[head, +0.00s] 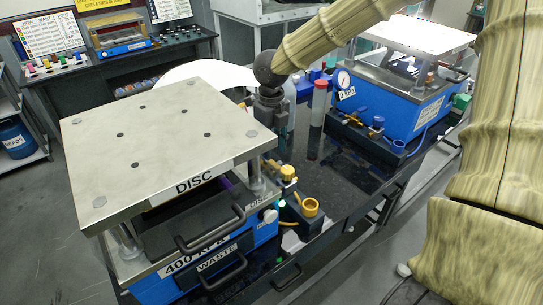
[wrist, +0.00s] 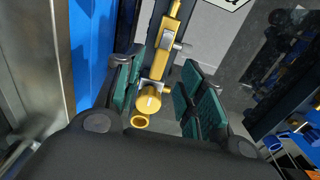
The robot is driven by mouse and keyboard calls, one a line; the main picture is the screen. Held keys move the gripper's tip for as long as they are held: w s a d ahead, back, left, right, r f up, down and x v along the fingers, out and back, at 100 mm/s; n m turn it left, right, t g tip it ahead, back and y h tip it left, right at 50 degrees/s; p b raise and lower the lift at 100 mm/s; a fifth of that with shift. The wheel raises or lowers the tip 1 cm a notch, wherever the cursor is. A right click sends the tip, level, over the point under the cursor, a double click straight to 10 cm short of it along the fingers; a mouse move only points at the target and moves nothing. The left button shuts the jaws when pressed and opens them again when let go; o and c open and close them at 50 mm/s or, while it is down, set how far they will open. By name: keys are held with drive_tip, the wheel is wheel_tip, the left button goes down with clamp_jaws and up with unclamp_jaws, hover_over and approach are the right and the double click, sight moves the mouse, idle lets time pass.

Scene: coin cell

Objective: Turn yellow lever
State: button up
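A yellow fitting with a bar-like body (wrist: 162,62) and a round end (wrist: 150,101) lies between my gripper's fingers in the wrist view. A yellow ring (wrist: 140,121) sits just below the round end. In the head view, a yellow knob (head: 288,172) and a yellow cup (head: 310,207) stand at the right side of the blue DISC unit. I cannot tell which part is the lever. My gripper (wrist: 162,88) is open, its green-padded fingers on either side of the yellow fitting with gaps showing. In the head view its fingertips are hidden behind the DISC unit.
The DISC unit's metal top plate (head: 165,135) stands close left of my gripper. A blue wall (wrist: 88,45) is near the left finger. A second blue unit (head: 395,110) with a pressure gauge (head: 343,79) and a red-capped tube (head: 319,103) stand to the right. Dark bench top (head: 345,180) lies between.

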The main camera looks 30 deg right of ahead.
drive_tip(key=f, duration=0.3)
drive_tip(key=shift+w+d+f, duration=0.1)
drive_tip(key=shift+w+f, duration=0.1)
drive_tip(key=shift+f, duration=0.15)
drive_tip(key=shift+s+f+p, duration=0.15)
drive_tip(key=shift+s+p, duration=0.15)
drive_tip(key=shift+f, duration=0.25)
drive_tip(key=shift+w+f, duration=0.25)
drive_tip(key=shift+f, duration=0.2)
drive_tip(key=shift+s+r, duration=0.15)
drive_tip(key=shift+s, duration=0.05)
drive_tip(key=shift+c, duration=0.3)
drive_tip(key=shift+w, duration=0.1)
clamp_jaws()
